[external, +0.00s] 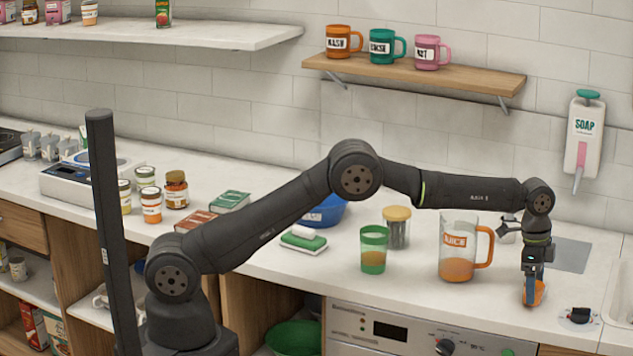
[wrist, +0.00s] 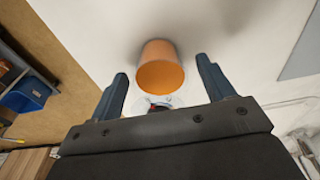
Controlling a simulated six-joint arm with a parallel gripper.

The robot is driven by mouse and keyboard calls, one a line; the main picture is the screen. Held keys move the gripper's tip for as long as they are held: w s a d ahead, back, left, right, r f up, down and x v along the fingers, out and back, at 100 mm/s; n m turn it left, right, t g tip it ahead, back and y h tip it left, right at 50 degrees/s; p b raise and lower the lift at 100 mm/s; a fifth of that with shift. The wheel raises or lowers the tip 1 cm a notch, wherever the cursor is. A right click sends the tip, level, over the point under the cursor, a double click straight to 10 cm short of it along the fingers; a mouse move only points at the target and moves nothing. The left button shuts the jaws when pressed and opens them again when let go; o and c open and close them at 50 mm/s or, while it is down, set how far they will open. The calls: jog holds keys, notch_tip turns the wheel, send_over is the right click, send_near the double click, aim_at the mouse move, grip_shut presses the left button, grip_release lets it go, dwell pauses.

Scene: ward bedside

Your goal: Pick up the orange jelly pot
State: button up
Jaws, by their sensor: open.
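The orange jelly pot (wrist: 160,66) shows in the wrist view as a small orange cylinder between and slightly beyond my fingertips. My gripper (wrist: 162,72) is open, with one blue finger to each side of the pot and a visible gap on both sides. In the external view my gripper (external: 531,296) points down at the right end of the counter. The pot (external: 539,292) is partly hidden behind its blue fingers there. A small pale and dark shape (wrist: 158,103) shows below the pot in the wrist view; I cannot tell what it is.
The juice jug (external: 458,240) stands just left of my gripper. A green cup (external: 374,250) and a lidded jar (external: 396,229) are further left. A grey mat (external: 572,256) lies behind, the sink (external: 618,300) is at right, and a dark knob (external: 579,315) is near the counter's front.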

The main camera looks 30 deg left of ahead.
jog(key=c, duration=0.9)
jog(key=shift+c, duration=0.4)
jog(key=shift+r, duration=0.15)
